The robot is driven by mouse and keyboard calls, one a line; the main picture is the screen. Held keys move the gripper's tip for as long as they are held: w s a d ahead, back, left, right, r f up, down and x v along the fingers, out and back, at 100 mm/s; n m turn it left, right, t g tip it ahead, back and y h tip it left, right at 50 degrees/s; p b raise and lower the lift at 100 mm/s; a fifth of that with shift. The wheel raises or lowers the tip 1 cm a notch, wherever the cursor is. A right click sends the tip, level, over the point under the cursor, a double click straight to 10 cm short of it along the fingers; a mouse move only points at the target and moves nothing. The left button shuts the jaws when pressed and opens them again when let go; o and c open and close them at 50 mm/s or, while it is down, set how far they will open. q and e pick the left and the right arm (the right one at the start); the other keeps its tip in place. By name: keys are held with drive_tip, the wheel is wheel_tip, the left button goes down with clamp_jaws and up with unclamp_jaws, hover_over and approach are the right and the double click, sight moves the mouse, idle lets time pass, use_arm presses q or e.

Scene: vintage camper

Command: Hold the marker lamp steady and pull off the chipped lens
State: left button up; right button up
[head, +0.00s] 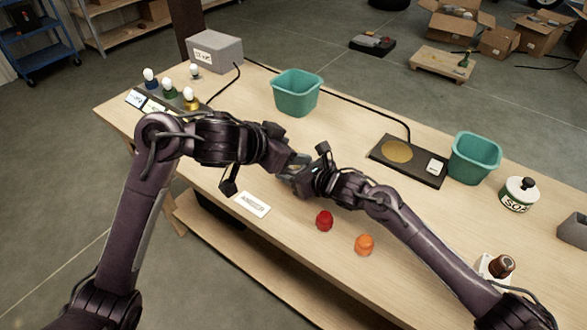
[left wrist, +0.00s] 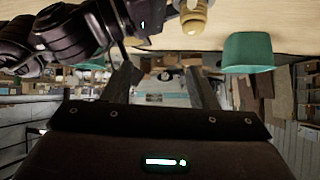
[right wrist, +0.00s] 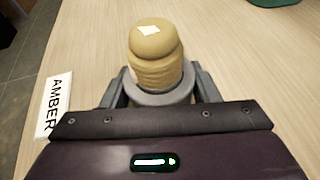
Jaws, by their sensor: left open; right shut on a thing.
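The marker lamp (right wrist: 156,75) has a yellowish ribbed lens with a pale chip mark on top and a grey collar at its base. My right gripper (right wrist: 162,92) is shut on the collar, as the right wrist view shows. In the left wrist view the lamp (left wrist: 195,18) shows near the top edge, outside the fingers. My left gripper (left wrist: 163,76) is open, with nothing between its fingers. In the head view the left gripper (head: 285,162) and right gripper (head: 306,177) are close together over the workbench, and the lamp is mostly hidden there.
A red lens (head: 324,221) and an orange lens (head: 364,245) lie on the workbench (head: 300,275). An AMBER card (head: 252,204) lies left of them. Teal bins (head: 297,92) (head: 475,158), a black tester plate (head: 406,160), a white jar (head: 518,194) and several bulbs (head: 170,90) stand around.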

use_arm(q)
drive_tip(key=w+a+f+m+g, duration=0.3)
drive_tip(key=w+a+g, duration=0.1)
drive_tip(key=a, duration=0.2)
drive_tip(key=shift+x, duration=3.85)
drive_tip(key=shift+w+d+r, duration=0.15)
drive_tip(key=shift+r, duration=0.05)
drive_tip(key=shift+c, duration=0.3)
drive_tip(key=c, duration=1)
drive_tip(key=shift+r, duration=0.2)
drive_tip(key=shift+r, duration=1.35)
